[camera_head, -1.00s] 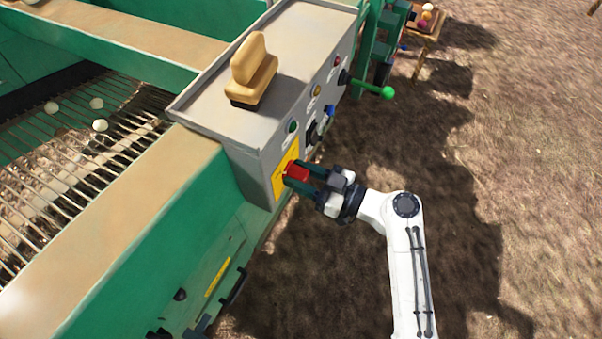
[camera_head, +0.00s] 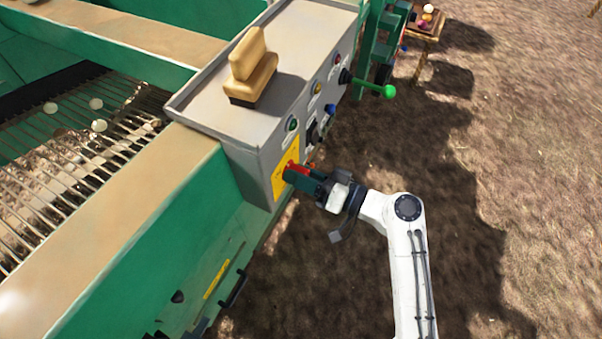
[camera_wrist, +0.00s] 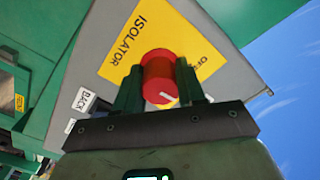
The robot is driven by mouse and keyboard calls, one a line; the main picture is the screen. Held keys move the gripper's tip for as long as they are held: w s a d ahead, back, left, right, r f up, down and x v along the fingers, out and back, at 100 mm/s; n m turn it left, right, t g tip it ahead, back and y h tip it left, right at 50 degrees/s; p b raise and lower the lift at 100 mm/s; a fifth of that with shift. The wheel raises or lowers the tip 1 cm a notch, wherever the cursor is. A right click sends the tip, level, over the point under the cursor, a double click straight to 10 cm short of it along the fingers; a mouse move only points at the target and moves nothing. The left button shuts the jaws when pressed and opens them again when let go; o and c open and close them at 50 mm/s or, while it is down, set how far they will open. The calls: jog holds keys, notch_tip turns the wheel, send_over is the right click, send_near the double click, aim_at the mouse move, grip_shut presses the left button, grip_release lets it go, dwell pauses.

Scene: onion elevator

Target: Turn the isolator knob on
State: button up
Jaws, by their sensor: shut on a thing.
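The red isolator knob (camera_wrist: 160,78) sits on a yellow plate marked ISOLATOR (camera_wrist: 125,52) on the grey control box. In the wrist view, my gripper (camera_wrist: 158,85) has one green finger on each side of the knob and is shut on it. A white mark shows on the knob's face, toward its lower right. In the head view, my gripper (camera_head: 300,175) reaches the yellow plate (camera_head: 281,180) at the near corner of the box, and only a bit of the red knob (camera_head: 296,169) shows between the fingers.
The grey control box (camera_head: 262,50) carries a green button (camera_head: 292,124), other buttons, a blue knob (camera_head: 330,110) and a green-tipped lever (camera_head: 388,92). A tan seat-like piece (camera_head: 252,68) stands on top. Bare ground lies to the right.

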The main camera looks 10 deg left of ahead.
jog(key=m+p, duration=0.1)
jog(key=m, duration=0.4)
jog(key=shift+m, duration=0.3)
jog(key=shift+m+p, duration=1.1)
jog(key=shift+m, duration=1)
jog(key=o, duration=1)
jog(key=shift+o, duration=0.2)
jog(key=b+v, duration=0.2)
jog(key=v, duration=0.9)
